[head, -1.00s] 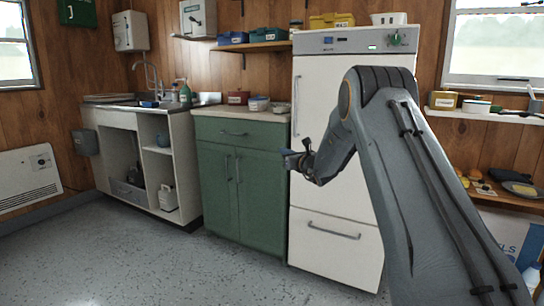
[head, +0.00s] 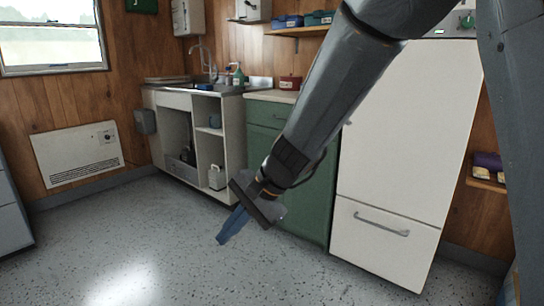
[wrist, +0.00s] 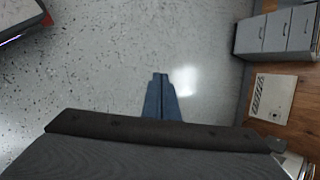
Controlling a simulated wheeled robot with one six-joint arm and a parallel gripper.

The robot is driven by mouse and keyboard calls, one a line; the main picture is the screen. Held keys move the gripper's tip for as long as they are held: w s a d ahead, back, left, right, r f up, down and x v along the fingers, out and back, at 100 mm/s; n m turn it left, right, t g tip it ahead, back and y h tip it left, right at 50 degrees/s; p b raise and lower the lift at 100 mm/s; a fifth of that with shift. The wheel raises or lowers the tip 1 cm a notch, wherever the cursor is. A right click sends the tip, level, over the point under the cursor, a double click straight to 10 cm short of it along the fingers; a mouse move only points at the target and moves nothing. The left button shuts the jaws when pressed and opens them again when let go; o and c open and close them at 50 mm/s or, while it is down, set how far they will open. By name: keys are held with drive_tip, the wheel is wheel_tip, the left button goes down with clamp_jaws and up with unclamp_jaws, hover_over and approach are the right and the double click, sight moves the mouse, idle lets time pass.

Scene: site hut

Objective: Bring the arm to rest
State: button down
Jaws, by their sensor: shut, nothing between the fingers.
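My gripper (head: 232,226) hangs at the end of my arm in the middle of the head view, pointing down and to the left over the speckled floor. Its blue fingers are together with nothing between them. In the wrist view the closed fingers (wrist: 160,84) show against bare grey floor. My arm comes down from the top right of the head view and covers part of the green cabinet (head: 310,195) and the counter above it.
A white fridge (head: 400,140) stands right of the arm, its lower drawer closed. An open-fronted sink unit (head: 203,150) is behind the gripper. A wall heater (head: 78,155) is at left; grey drawers (head: 12,215) stand at the left edge. The floor (head: 160,245) is clear.

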drive_tip(key=s+d+f+n+h, duration=0.25)
drive_tip(key=s+d+n, duration=0.35)
drive_tip(key=s, duration=0.4)
drive_tip(key=s+d+f+n+h, duration=0.1)
drive_tip(key=s+d+n+h, duration=0.5)
drive_tip(key=s, duration=0.5)
drive_tip(key=d+r+m+p, duration=0.2)
drive_tip(key=d+r+p, duration=0.6)
drive_tip(key=r+p, duration=0.3)
drive_tip(key=d+r+m+y+p, duration=0.1)
drive_tip(key=d+r+m+p, duration=0.2)
drive_tip(key=d+r+p, duration=0.6)
wheel_tip(320, 180, up, 3)
drive_tip(key=p, duration=0.6)
drive_tip(key=shift+s+d+g, duration=0.2)
drive_tip(key=shift+d+g, duration=0.05)
drive_tip(key=shift+g, duration=0.05)
